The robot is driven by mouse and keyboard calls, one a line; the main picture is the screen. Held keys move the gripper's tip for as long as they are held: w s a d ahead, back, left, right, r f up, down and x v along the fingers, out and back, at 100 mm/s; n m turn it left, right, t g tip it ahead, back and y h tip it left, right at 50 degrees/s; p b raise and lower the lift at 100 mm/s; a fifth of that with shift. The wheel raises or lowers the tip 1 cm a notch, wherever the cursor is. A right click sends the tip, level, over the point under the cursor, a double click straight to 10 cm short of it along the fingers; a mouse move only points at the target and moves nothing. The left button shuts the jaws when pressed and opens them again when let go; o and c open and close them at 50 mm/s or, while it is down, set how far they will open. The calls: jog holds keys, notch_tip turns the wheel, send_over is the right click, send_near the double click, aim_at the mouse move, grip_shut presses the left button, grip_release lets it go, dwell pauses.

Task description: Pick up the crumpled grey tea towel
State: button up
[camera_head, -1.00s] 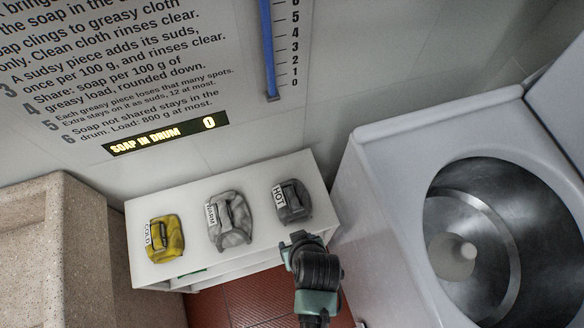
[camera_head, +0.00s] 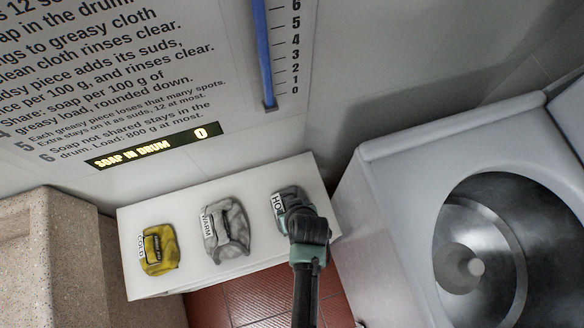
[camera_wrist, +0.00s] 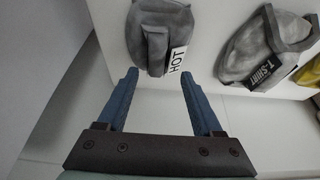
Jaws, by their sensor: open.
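A dark grey crumpled cloth (camera_head: 284,194) lies at the right end of the white shelf, by a HOT label. It also shows at the top of the wrist view (camera_wrist: 165,20); no name can be read on it. A lighter grey crumpled cloth (camera_head: 232,238) lies by the WARM label; in the wrist view its tag (camera_wrist: 268,62) reads T-SHIRT. My gripper (camera_wrist: 160,76) is open and empty, with its blue fingertips either side of the dark grey cloth's near end. In the head view my gripper (camera_head: 289,216) partly hides that cloth. Contact cannot be told.
A yellow crumpled cloth (camera_head: 162,250) lies by the COLD label at the left of the white shelf (camera_head: 188,205). A white machine with an open metal drum (camera_head: 505,275) stands close on the right. A speckled stone block (camera_head: 30,250) stands left.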

aim_at(278, 200)
jog(key=shift+d+b+x, duration=0.15)
jog(key=shift+b+x, duration=0.05)
jog(key=shift+x, duration=1.15)
jog(key=shift+d+b+x, duration=0.15)
jog(key=shift+x, duration=1.15)
grip_shut()
